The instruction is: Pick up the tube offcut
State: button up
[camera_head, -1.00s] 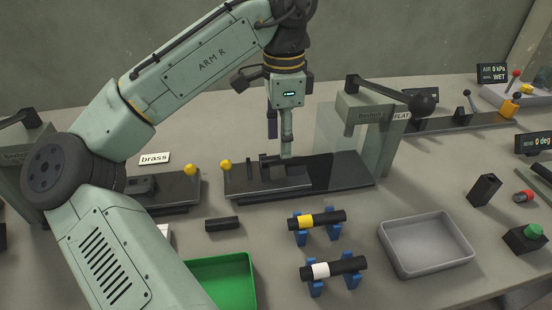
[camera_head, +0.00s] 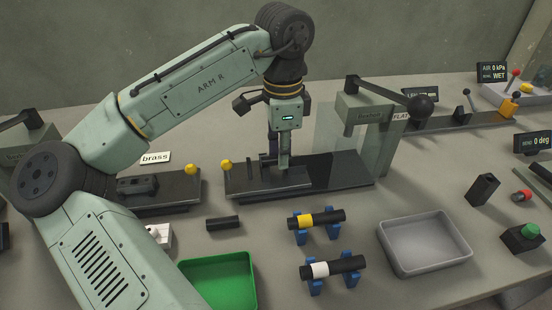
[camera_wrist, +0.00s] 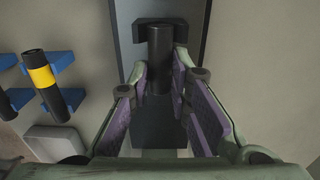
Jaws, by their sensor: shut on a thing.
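The tube offcut, taken to be a short dark cylinder (camera_wrist: 159,50), lies on the dark bed of a bench fixture, its far end at a black crosspiece (camera_wrist: 165,22). My gripper (camera_wrist: 159,82) is over the bed, with its two purple-padded fingers on either side of the cylinder's near part, shut on it. In the head view my gripper (camera_head: 285,165) points down at the bed (camera_head: 335,170), and its fingers hide most of the piece. The piece appears to be still at bed level.
The fixture's frame (camera_head: 385,125) with its black-knobbed lever stands just right of my gripper. Yellow-banded (camera_head: 317,219) and white-banded (camera_head: 333,267) tubes rest on blue stands. A green tray (camera_head: 220,285), grey tray (camera_head: 430,245) and small black piece (camera_head: 223,223) are in front.

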grip_shut()
jog(key=shift+r, duration=0.1)
